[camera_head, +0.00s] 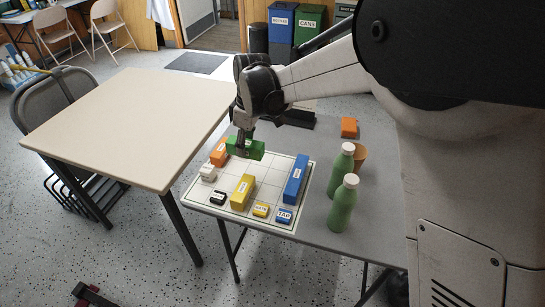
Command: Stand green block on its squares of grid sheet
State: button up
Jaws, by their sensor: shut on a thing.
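A green block (256,151) is at the far-left part of the white grid sheet (228,211). My gripper (243,143) is shut on it from above, and the fingers hide part of its top. I cannot tell whether the block touches the sheet or hangs just above it. Also on the sheet are an orange block (218,155), a white block (208,173), a black block (217,198), a long yellow block (242,192), a small yellow block (261,210), a long blue block (296,180) and a small blue block (284,216).
Two green bottles (343,204) and an orange-brown cup (360,157) stand right of the sheet on the grey table (308,222). Another orange block (349,127) lies at the back right. A beige table (130,120) stands to the left.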

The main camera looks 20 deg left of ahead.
jog(key=w+d+f, duration=0.1)
jog(key=w+f, duration=0.1)
jog(key=w, duration=0.1)
jog(key=w+d+f, duration=0.2)
jog(key=w, duration=0.1)
jog(key=w+d+f+b, duration=0.1)
jog(key=w+d+f, duration=0.1)
jog(key=w+f, duration=0.1)
jog(key=shift+w, duration=0.5)
jog(key=shift+f+b, duration=0.3)
jog(key=shift+f, duration=1.7)
jog(key=shift+f, duration=0.15)
jog(key=o, duration=1.2)
jog(key=r, duration=0.4)
jog(key=d+r+p, duration=0.1)
jog(key=r, duration=0.3)
jog(key=d+r, duration=0.1)
jog(key=r, duration=0.3)
jog(key=shift+r, duration=0.15)
